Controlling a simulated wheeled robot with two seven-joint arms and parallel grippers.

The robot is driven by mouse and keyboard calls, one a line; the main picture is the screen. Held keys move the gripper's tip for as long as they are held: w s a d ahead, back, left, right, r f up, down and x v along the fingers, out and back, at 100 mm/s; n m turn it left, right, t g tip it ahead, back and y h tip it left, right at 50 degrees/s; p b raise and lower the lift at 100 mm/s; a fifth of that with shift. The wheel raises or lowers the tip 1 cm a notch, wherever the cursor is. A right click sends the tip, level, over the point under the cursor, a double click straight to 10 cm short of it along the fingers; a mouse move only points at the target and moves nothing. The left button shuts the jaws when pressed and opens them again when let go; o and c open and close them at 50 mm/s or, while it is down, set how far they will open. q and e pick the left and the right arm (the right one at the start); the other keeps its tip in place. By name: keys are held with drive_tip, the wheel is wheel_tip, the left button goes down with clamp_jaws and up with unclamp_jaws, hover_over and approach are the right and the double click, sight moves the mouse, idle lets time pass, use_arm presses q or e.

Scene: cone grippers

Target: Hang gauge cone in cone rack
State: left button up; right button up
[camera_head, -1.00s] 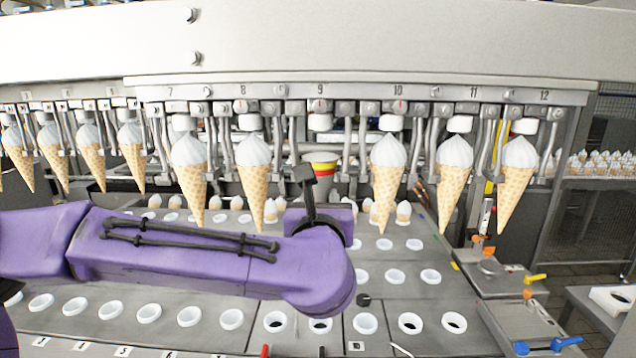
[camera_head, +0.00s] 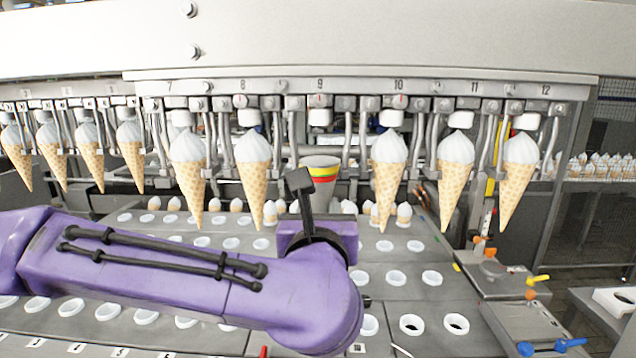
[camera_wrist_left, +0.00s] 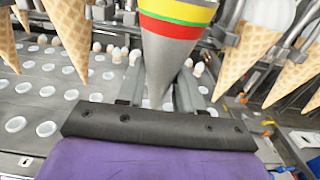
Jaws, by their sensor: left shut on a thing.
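The gauge cone (camera_head: 320,172) is grey with yellow, green and red bands near its wide top. It stands point down below the empty number 9 station of the cone rack (camera_head: 319,101), between hanging ice cream cones. It also shows large in the left wrist view (camera_wrist_left: 172,55), between the fingers of my left gripper (camera_wrist_left: 158,92), which is shut on it. In the head view my purple forearm and wrist hide the fingers and the cone's lower part. I cannot tell whether its rim touches the rack. My right gripper is not in view.
Ice cream cones hang close on both sides, at station 8 (camera_head: 254,165) and station 10 (camera_head: 388,165). Metal rods hang between stations. Below lies a grey plate (camera_head: 420,300) with rows of white-rimmed holes. Valves with coloured handles (camera_head: 537,279) stand at the right.

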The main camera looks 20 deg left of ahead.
use_arm(q)
drive_tip(key=v, duration=0.3)
drive_tip(key=shift+s+d+b, duration=0.1)
drive_tip(key=shift+s+b, duration=0.1)
drive_tip(key=shift+b, duration=0.2)
idle(0.4)
